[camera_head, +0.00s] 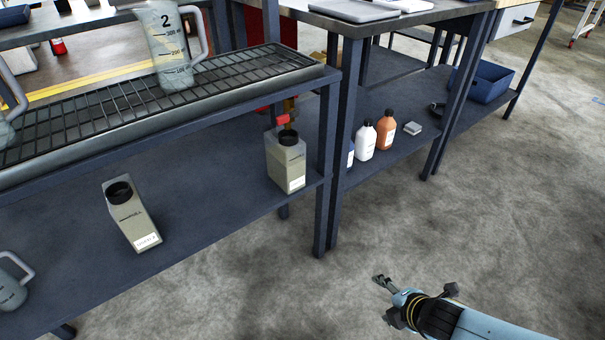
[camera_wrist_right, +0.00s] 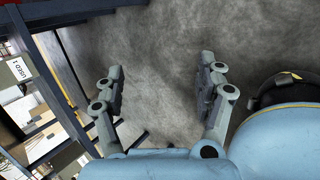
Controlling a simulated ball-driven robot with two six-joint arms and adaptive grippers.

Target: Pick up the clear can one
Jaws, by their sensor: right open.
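One can (camera_head: 130,218) is left of centre, the other can (camera_head: 286,162) is near the shelf's right end. Both have white labels too small to read surely, so I cannot tell which is clear can one. My right gripper (camera_head: 382,281) is open and empty over the floor, to the right of the trolley and apart from both cans. Its spread fingers (camera_wrist_right: 162,88) show in the right wrist view with bare floor between them. My left gripper is out of view.
A measuring jug (camera_head: 178,45) marked 2 stands on the wire rack above the shelf. A trolley post (camera_head: 326,165) rises near the right can. White and orange bottles (camera_head: 385,130) stand on the neighbouring bench's lower shelf. The floor (camera_head: 480,220) around my right arm is clear.

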